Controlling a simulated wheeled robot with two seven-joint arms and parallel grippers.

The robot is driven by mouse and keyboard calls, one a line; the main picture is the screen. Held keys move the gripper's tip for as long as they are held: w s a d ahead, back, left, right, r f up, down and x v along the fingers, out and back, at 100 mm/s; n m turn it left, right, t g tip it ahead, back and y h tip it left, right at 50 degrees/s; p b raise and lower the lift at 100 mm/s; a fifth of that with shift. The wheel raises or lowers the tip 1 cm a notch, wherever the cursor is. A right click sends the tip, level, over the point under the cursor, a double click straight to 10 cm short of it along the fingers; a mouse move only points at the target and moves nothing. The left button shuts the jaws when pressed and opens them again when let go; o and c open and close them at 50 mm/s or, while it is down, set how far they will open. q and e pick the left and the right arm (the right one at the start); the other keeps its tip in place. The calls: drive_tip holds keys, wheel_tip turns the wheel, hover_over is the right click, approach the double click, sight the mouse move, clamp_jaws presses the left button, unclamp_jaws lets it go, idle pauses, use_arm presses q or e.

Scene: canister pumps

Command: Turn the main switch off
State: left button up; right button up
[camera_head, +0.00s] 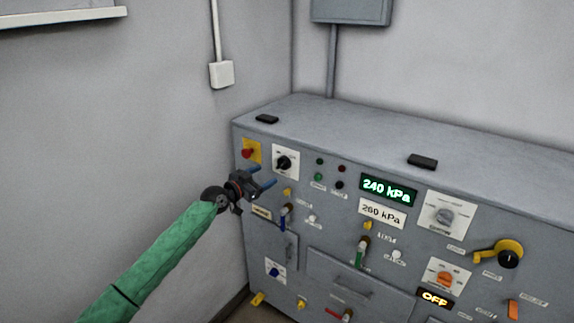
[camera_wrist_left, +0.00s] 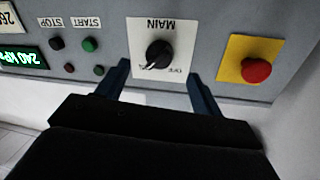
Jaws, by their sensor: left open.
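The main switch (camera_head: 284,162) is a black rotary knob on a white plate at the upper left of the grey panel. In the left wrist view, which is upside down, its knob (camera_wrist_left: 159,54) shows under the word MAIN. The white pointer mark is turned to the lower left there, away from the OFF label at the lower right. My left gripper (camera_head: 267,177) is open and empty, just in front of and below the switch. In the left wrist view its blue fingers (camera_wrist_left: 158,78) stand to either side of the plate's OFF end, apart from the knob.
A red emergency button (camera_head: 248,153) on a yellow plate is left of the switch. Start and stop buttons (camera_wrist_left: 90,44) lie on its other side. Displays (camera_head: 388,190), levers and a yellow-handled valve (camera_head: 505,254) fill the panel further right. Dark blocks (camera_head: 422,162) lie on top.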

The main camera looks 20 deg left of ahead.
sight(279, 166)
use_arm(q)
drive_tip(key=shift+m, duration=0.6)
drive_tip(key=p+x, duration=0.1)
drive_tip(key=x, duration=0.1)
drive_tip(key=p+x, duration=0.1)
drive_tip(key=x, duration=0.1)
drive_tip(key=r+p+x, duration=0.1)
drive_tip(key=x, duration=0.1)
drive_tip(key=shift+w+d, duration=0.1)
drive_tip(key=shift+w+d+f, duration=0.1)
drive_tip(key=shift+w+d, duration=0.25)
drive_tip(key=shift+w, duration=0.25)
use_arm(e)
drive_tip(key=s+d+f, duration=0.2)
drive_tip(key=s+f, duration=0.1)
drive_tip(key=f, duration=0.2)
drive_tip(key=shift+s+d+f, duration=0.15)
drive_tip(key=shift+d+f, duration=0.1)
drive_tip(key=shift+d, duration=0.1)
use_arm(q)
drive_tip(key=c, duration=1)
use_arm(e)
drive_tip(key=shift+d+f, duration=0.1)
drive_tip(key=shift+d, duration=0.05)
